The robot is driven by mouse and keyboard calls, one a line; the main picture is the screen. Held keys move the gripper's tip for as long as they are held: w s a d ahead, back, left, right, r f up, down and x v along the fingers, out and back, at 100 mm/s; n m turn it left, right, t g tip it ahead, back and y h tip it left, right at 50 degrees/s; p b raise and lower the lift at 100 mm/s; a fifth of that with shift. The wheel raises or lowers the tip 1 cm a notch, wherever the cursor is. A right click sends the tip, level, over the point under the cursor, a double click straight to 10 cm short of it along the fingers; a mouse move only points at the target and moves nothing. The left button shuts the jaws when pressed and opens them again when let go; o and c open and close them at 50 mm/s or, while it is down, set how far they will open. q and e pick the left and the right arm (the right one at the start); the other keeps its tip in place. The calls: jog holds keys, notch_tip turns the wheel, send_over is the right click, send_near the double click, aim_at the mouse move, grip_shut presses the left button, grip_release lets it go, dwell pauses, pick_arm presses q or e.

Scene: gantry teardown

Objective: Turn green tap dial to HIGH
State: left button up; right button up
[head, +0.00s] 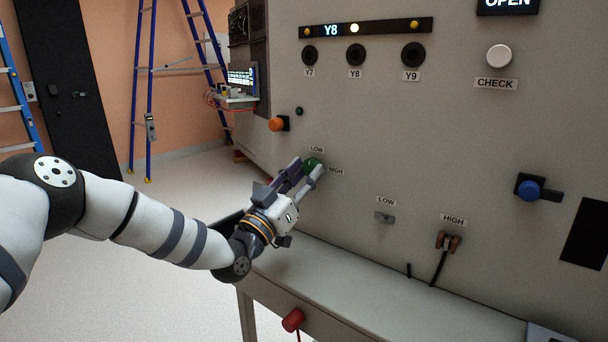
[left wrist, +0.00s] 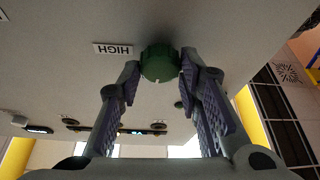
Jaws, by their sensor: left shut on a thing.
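The green tap dial (head: 312,163) sits on the grey panel, with a LOW label (head: 316,149) above it and a HIGH label (head: 336,171) to its lower right. My left gripper (head: 305,171) reaches up to the dial and is shut on it. In the left wrist view the green dial (left wrist: 160,62) is between the two fingertips, and the HIGH label (left wrist: 113,49) appears upside down to its left. A small pale mark shows on the dial's edge there, but which label the dial points to cannot be told. My right gripper is out of view.
An orange knob (head: 278,124) is on the panel up and left of the dial. A blue knob (head: 528,190) and a plugged HIGH socket (head: 447,241) are to the right. A grey bench (head: 330,290) runs below. A red object (head: 292,320) hangs at its front.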

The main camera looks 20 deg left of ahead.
pick_arm(q)
jog(key=m+h, duration=0.1)
jog(key=m, duration=0.2)
jog(key=m+g+h, duration=0.1)
jog(key=m+h, duration=0.1)
jog(key=m, duration=0.1)
jog(key=shift+a+r+m, duration=0.1)
jog(key=shift+m, duration=0.2)
jog(key=m+g+h, duration=0.1)
jog(key=m, duration=0.2)
jog(key=m+g+h+p, duration=0.1)
jog(key=m, duration=0.2)
jog(key=shift+w+a+r+g, duration=0.1)
jog(key=shift+a+g, duration=0.05)
jog(key=shift+g, duration=0.15)
jog(key=m+g, duration=0.1)
jog(key=m, duration=0.1)
jog(key=m+g+h+p, duration=0.1)
jog(key=m, duration=0.1)
jog(key=shift+r+m, duration=0.15)
jog(key=shift+m, duration=0.25)
jog(key=shift+a+m+g+p, duration=0.1)
jog(key=shift+m+g+p, duration=0.5)
jog(key=shift+m, duration=1.5)
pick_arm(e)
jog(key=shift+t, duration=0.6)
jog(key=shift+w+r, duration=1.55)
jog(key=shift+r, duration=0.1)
